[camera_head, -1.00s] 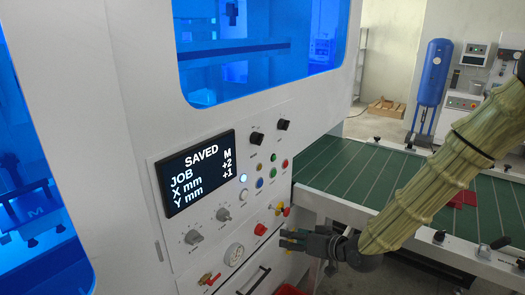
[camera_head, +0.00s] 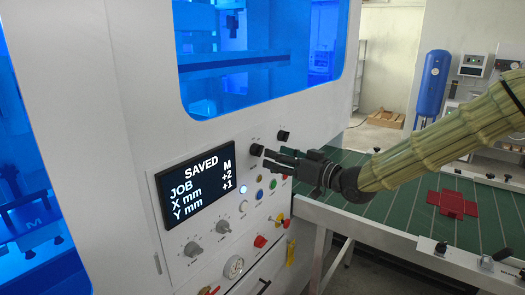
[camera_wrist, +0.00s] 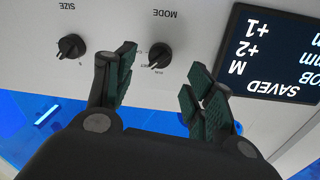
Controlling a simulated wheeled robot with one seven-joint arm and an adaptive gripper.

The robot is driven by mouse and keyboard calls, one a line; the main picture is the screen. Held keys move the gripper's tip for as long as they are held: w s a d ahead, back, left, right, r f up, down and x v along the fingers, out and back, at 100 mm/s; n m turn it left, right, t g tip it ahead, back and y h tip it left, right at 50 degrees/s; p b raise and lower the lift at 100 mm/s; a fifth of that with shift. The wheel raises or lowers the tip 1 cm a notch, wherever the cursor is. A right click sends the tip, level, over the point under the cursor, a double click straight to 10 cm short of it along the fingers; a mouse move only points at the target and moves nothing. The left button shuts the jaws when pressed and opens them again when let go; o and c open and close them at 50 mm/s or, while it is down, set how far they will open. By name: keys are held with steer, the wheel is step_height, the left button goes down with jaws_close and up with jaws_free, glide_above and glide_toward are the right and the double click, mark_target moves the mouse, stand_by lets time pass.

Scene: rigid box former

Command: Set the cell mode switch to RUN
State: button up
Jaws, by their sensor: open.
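The MODE switch (camera_head: 257,149) is a small black knob on the white machine panel, just above the display's right end. In the wrist view, upside down, the MODE knob (camera_wrist: 160,55) shows between my two fingers, with small lettering around it too fine to read surely. I cannot tell its setting. My gripper (camera_head: 269,156) is open and empty, its fingertips close to the knob at its lower right in the head view. In the wrist view my gripper (camera_wrist: 162,68) has one dark green-padded finger on each side of the knob. Contact cannot be told.
The SIZE knob (camera_wrist: 71,46) sits beside MODE. The display (camera_head: 195,182) reads SAVED, JOB M, X +2, Y +1. Coloured buttons (camera_head: 260,181), lower dials (camera_head: 192,249) and a gauge (camera_head: 234,267) lie below. A green conveyor (camera_head: 400,215) holds a red flat blank (camera_head: 452,204).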

mark_target(262, 152)
steer(key=shift+p+x, duration=0.7)
steer(key=shift+x, duration=2.4)
steer(key=c, duration=1)
